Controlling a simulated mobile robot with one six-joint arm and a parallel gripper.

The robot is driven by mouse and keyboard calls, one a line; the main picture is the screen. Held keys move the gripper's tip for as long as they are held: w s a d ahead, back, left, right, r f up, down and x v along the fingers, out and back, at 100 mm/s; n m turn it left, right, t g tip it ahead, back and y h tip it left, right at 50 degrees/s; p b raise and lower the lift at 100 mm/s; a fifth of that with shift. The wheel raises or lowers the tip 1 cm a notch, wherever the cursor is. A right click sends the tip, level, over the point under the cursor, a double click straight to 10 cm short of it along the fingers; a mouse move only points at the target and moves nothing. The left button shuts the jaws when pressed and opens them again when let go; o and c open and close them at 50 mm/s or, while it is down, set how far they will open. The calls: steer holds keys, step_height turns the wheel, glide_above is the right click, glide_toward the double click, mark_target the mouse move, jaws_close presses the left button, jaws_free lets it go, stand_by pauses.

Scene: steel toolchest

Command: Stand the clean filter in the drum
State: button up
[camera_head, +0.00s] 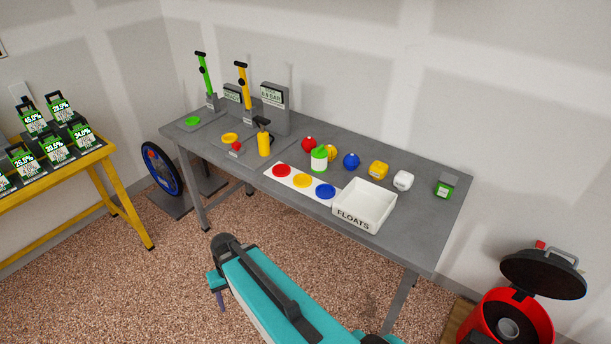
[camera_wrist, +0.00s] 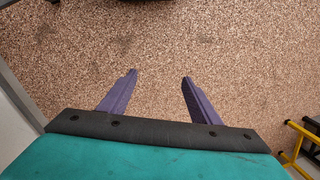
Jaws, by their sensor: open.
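A red drum (camera_head: 541,325) stands on the floor at the bottom right of the head view, cut off by the frame edge. Its black lid (camera_head: 545,275) is tipped up and open. A grey tube-like part (camera_head: 508,328) shows inside the drum. A white cylinder with green ends (camera_head: 319,161) stands upright on the grey bench; I cannot tell whether it is the clean filter. My gripper (camera_wrist: 160,74) is open and empty, with its two purple fingers apart over the speckled floor. In the head view it is mostly hidden by my arm, in front of the bench.
The grey bench (camera_head: 420,222) holds a white FLOATS tray (camera_head: 357,217), several coloured balls and blocks, a colour-dot strip, a yellow bottle (camera_head: 264,144) and two pumps. A yellow table (camera_head: 98,156) with labelled units stands left. A blue-rimmed wheel (camera_head: 148,160) stands between. Floor before the bench is open.

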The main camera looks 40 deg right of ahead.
steer(key=s+a+f+n+g+h+b, duration=0.1)
steer(key=s+f+g+b, duration=0.3)
steer(key=s+f, duration=1.8)
steer(key=f+n+b, duration=0.1)
steer(key=b, duration=0.2)
steer(key=shift+s+a+g+b, duration=0.25)
steer(key=shift+s+g+b, duration=0.05)
steer(key=shift+s, duration=0.1)
steer(key=c, duration=0.7)
steer(key=shift+o, duration=0.2)
